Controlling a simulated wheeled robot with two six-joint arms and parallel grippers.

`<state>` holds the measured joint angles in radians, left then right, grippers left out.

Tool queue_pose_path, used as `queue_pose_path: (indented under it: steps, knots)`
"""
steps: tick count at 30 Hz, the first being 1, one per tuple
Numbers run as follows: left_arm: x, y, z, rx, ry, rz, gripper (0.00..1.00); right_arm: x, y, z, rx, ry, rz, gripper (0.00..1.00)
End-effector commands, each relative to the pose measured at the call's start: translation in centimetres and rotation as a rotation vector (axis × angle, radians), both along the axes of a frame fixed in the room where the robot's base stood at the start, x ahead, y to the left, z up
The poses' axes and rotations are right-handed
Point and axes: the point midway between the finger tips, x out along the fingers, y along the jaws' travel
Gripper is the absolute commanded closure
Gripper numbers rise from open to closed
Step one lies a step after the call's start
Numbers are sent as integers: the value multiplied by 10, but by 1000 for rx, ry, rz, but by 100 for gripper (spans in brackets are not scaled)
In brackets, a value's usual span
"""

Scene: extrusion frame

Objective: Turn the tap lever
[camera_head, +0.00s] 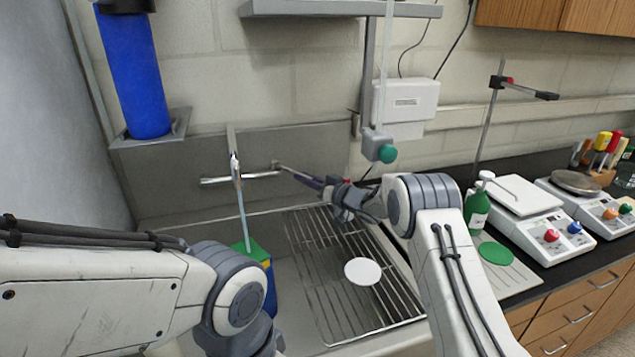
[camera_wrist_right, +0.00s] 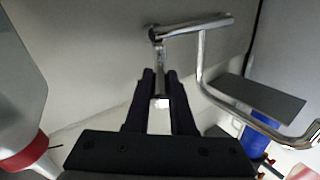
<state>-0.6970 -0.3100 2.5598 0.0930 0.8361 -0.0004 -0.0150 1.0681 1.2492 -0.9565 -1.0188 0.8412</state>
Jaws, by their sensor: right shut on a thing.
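The chrome tap (camera_head: 215,181) is on the steel back panel above the sink, its spout reaching toward me. Its lever (camera_head: 283,167) is at the tap's right end. My right gripper (camera_head: 307,180) reaches in from the right and is shut on the lever. In the right wrist view, the lever (camera_wrist_right: 160,82) lies between the two dark fingers (camera_wrist_right: 160,95), with the tap body (camera_wrist_right: 195,27) above it and the spout (camera_wrist_right: 225,103) to the right. My left arm is at lower left; its gripper is out of sight.
A green and blue box (camera_head: 257,252) stands under the spout; a thin pale-blue line rises from it. A steel rack (camera_head: 318,255) carries a white disc (camera_head: 362,271). A green bottle (camera_head: 477,208) and scales (camera_head: 535,215) stand at right. A blue cylinder (camera_head: 137,85) is at upper left.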

Motion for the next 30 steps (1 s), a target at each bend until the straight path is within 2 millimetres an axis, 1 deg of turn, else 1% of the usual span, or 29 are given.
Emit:
queue_pose_path:
  steps: [1,7,20,21,22,23,30]
  knots:
    - [0,0,1,0,0,0,50,2,-2,3,1,-6,14,100]
    - [0,0,2,0,0,0,50,4,-4,2,-2,-3,50,100]
    - [0,0,2,0,0,0,50,4,-6,1,-2,-1,54,100]
    - [0,0,2,0,0,0,50,4,-6,1,-3,0,53,63]
    - [0,0,2,0,0,0,50,4,-6,1,-3,0,53,51]
    - [0,0,2,0,0,0,50,4,-6,1,-3,0,53,48]
    - [0,0,2,0,0,0,50,4,-4,0,-4,1,55,48]
